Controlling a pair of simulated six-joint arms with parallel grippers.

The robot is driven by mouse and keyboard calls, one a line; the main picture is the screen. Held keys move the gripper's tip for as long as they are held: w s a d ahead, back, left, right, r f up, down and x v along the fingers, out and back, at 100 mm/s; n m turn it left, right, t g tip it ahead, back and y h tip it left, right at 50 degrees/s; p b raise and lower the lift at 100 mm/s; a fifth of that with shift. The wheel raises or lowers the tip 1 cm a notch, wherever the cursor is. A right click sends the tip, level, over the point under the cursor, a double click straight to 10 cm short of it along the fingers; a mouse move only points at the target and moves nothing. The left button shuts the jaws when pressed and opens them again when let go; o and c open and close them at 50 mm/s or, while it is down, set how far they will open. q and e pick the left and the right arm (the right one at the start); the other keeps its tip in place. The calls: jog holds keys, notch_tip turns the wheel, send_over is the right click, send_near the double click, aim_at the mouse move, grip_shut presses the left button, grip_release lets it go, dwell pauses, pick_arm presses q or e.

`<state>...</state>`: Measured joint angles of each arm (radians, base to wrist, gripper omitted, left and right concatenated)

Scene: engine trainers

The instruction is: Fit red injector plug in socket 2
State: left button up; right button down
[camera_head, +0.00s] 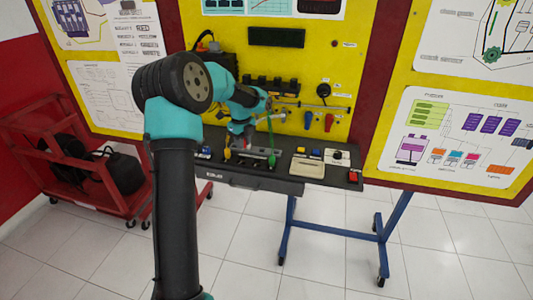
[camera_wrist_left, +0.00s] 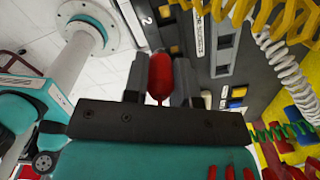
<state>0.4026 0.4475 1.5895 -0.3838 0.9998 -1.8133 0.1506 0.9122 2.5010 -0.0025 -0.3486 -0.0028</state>
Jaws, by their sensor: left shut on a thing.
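The red injector plug (camera_wrist_left: 160,75) is between the two fingers of my left gripper (camera_wrist_left: 161,82) in the left wrist view, and the gripper is shut on it. In the head view my left gripper (camera_head: 240,136) is at the yellow trainer board, above its console shelf, partly hidden by my own arm. A dark panel (camera_wrist_left: 195,45) with small square openings lies beyond the plug. A mark like a 2 (camera_wrist_left: 147,21) shows close to the fingertips. The plug looks apart from the panel, but its tip's distance from any socket cannot be told. My right gripper is not in view.
Yellow (camera_wrist_left: 262,15), white (camera_wrist_left: 285,62) and green (camera_wrist_left: 275,131) coiled leads hang on the right in the left wrist view. A blue plug (camera_head: 308,121) and a red plug (camera_head: 329,122) hang on the board. The console (camera_head: 285,180) juts out below.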

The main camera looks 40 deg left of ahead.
pick_arm(q)
jog(key=shift+w+a+r, duration=0.15)
jog(key=shift+w+a, duration=0.05)
jog(key=shift+a, duration=0.6)
jog(key=shift+f, duration=2.8)
jog(key=shift+f, duration=0.85)
jog(key=o, duration=0.7)
jog(key=shift+c, duration=0.2)
jog(key=shift+r, duration=0.1)
jog(key=shift+r, duration=2.65)
